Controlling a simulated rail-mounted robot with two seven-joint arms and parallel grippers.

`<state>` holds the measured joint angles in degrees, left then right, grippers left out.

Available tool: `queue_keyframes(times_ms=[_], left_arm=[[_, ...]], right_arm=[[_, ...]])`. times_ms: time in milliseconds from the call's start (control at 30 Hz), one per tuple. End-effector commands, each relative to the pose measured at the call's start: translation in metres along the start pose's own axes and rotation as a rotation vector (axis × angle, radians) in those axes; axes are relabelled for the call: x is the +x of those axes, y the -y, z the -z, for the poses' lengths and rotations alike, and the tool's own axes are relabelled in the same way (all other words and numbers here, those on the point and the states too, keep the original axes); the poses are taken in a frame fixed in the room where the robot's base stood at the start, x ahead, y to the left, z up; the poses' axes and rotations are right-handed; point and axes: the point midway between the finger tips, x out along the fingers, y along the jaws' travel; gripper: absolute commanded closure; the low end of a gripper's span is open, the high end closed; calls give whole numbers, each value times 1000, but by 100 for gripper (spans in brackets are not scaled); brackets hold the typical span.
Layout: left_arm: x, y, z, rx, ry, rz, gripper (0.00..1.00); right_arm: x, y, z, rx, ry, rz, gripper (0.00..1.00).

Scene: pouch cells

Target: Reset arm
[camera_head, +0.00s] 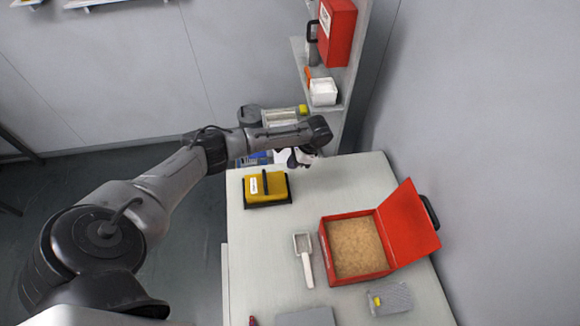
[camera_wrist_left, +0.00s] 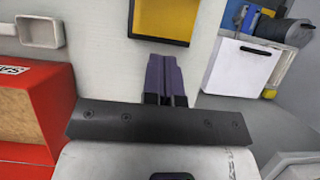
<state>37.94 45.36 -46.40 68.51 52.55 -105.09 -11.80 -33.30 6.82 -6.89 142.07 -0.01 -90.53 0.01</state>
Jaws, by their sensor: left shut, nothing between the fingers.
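My left arm comes in from the left in the head view and reaches across to the far end of the table. My left gripper (camera_head: 301,158) is above the table's far edge, beyond the yellow case (camera_head: 265,186). In the left wrist view its two dark fingers (camera_wrist_left: 162,62) are together with nothing between them. The yellow case also shows at the top of that view (camera_wrist_left: 165,18), apart from the fingers. My right gripper is in neither view.
An open red box (camera_head: 358,274) with tan filling stands on the table (camera_head: 290,232). A white scoop (camera_head: 304,260) lies beside it. A grey pad (camera_head: 390,299) with a small yellow piece lies at the front. Shelves with a red case (camera_head: 336,33) and white bin (camera_head: 323,91) rise behind.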

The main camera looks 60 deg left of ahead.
Motion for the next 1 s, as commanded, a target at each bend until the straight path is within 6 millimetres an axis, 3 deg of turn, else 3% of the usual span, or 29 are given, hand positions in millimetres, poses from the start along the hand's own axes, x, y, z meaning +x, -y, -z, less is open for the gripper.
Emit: queue_keyframes(times_ms=[467,567,633,733,833,933,1000], left_arm=[[-8,0,1,-23,-7,1,100],[-9,9,6,-78,-40,58,100],[-20,11,14,-85,-85,140,100],[-53,7,29,-73,-202,278,100],[-102,-6,44,-57,-363,402,100],[-157,-31,58,-36,-544,499,100],[-190,-61,63,-16,-689,551,100]], right_arm=[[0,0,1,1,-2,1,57],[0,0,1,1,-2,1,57],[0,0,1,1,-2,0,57],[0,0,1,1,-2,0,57],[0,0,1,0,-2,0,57],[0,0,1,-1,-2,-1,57],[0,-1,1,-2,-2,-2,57]])
